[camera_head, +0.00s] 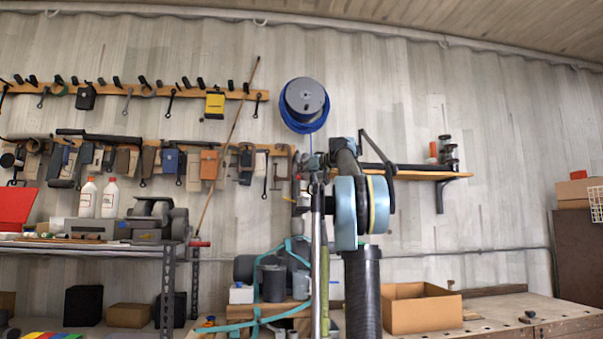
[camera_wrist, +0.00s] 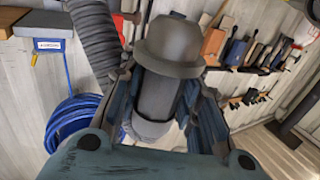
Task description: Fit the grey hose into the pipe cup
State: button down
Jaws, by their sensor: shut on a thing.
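My gripper (camera_wrist: 165,105) is shut on a smooth dark grey cylinder with a flared, hat-shaped piece at its end, which I take to be the end of the grey hose (camera_wrist: 157,95). A ribbed grey length (camera_wrist: 97,42) runs beside it at the upper left and passes behind the left finger; I cannot tell where they join. In the head view my gripper (camera_head: 314,162) is small, in front of the wall below the reel, and its hold is unclear. A dark ribbed tube (camera_head: 362,295) stands below my arm. I cannot make out the pipe cup with certainty.
A blue hose reel (camera_head: 304,104) hangs on the wall, with its coil (camera_wrist: 75,125) also in the wrist view. Tool racks (camera_head: 130,90) are at left, a wall shelf (camera_head: 425,176) at right. An open cardboard box (camera_head: 420,310) stands on the bench.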

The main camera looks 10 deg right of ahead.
jog(key=shift+f, duration=3.45)
jog(key=shift+a+f, duration=0.1)
jog(key=shift+f, duration=1.2)
dwell(0.3)
jog(key=c, duration=1)
grip_release()
jog(key=shift+c, duration=0.2)
jog(key=shift+s, duration=0.1)
jog(key=v, duration=1.1)
jog(key=shift+s+d, duration=0.25)
jog(key=shift+s, duration=0.05)
